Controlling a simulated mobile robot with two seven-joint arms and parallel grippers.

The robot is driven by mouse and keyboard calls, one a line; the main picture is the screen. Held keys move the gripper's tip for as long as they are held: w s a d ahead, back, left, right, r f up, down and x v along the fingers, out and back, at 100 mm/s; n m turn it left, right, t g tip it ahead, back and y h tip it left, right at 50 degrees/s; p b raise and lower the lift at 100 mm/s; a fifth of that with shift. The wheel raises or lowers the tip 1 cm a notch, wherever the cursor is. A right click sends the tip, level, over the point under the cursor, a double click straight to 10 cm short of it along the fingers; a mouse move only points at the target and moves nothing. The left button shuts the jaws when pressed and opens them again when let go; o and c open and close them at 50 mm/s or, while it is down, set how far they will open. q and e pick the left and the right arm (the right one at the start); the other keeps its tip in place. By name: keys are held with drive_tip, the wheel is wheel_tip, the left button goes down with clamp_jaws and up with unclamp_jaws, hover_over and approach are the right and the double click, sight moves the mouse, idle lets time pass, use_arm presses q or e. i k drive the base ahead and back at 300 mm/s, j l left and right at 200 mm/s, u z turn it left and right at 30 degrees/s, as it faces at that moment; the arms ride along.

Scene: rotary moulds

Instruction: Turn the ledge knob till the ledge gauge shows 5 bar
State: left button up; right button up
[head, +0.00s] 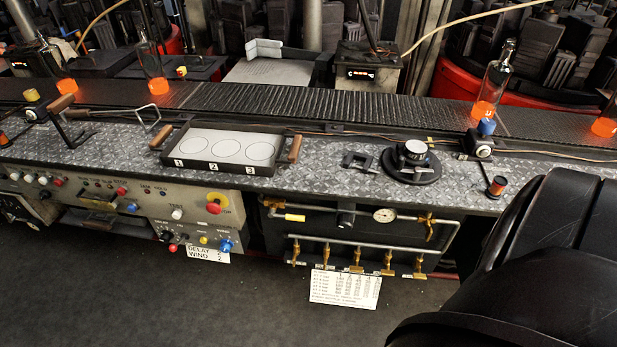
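A small round white-faced gauge (385,214) sits on the pipework panel below the front edge of the ledge (330,170). Its needle and figures are too small to read. A dark knob (345,219) is on the same panel, left of the gauge. I cannot tell for sure whether this is the ledge knob. On the ledge above stands a black round fitting (412,165) with a pale round top. Neither of my grippers is in view. A large black part of my own arm fills the lower right and hides the ledge's right end.
Glowing bottles (487,90) stand along the conveyor (270,103) behind. Brass valves (356,258) and a white chart (345,288) are below the gauge. The floor in front (130,290) is clear.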

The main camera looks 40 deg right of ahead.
sight(344, 222)
drive_tip(key=z, duration=0.4)
drive_tip(key=l+z, duration=0.1)
drive_tip(key=z, duration=0.75)
drive_tip(key=l+z, duration=0.15)
drive_tip(key=z, duration=0.25)
